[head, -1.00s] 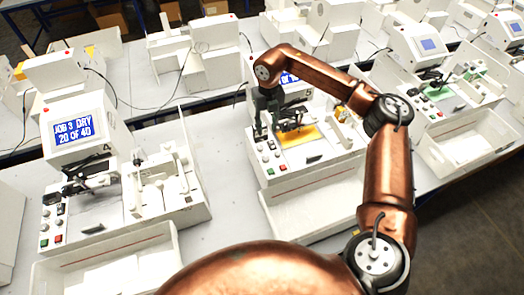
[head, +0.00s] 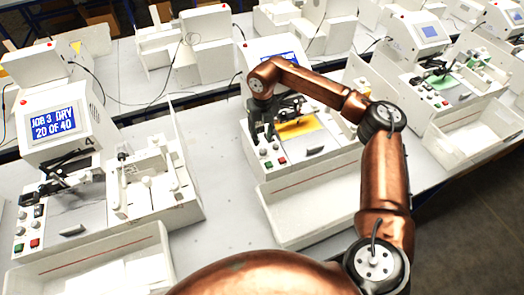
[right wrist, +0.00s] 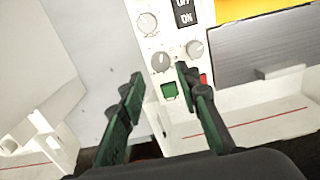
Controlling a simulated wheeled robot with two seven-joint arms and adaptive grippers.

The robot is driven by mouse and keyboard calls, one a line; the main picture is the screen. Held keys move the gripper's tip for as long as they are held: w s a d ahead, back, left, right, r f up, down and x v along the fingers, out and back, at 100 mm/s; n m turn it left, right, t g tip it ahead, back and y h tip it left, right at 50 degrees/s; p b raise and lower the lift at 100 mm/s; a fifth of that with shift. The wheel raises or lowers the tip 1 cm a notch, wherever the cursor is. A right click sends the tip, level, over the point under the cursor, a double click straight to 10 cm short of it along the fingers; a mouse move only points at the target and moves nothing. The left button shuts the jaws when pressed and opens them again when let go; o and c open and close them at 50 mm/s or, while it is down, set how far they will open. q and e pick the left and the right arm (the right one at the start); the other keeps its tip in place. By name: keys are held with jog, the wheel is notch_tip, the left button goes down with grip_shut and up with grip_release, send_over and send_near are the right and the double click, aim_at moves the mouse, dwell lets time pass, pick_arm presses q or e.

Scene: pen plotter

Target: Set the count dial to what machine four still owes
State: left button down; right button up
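Machine four (head: 92,178), with a 4 on its housing, stands at the left in the head view. Its screen (head: 53,124) reads "JOB 3 DRY 20 OF 40". Small grey knobs (head: 19,231) and green and red buttons sit at its front left. My right gripper (head: 262,128) is over the left control panel of the middle plotter (head: 312,163). In the right wrist view the gripper (right wrist: 158,84) is open and empty, above round knobs (right wrist: 160,62) and a green button (right wrist: 169,90). I cannot tell which knob is the count dial. My left gripper is not in view.
The middle plotter carries a yellow sheet (head: 298,127); my right arm partly covers its screen. A white tray (head: 312,205) lies before it. Another plotter with a green sheet (head: 450,88) stands at the right. Bare tabletop (head: 222,180) separates the left and middle machines.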

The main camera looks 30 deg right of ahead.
aim_at(263, 150)
notch_tip(263, 150, down, 7)
jog(key=shift+s+r, duration=0.1)
dwell(0.3)
jog(key=shift+c, duration=0.2)
jog(key=shift+p, duration=0.3)
grip_shut()
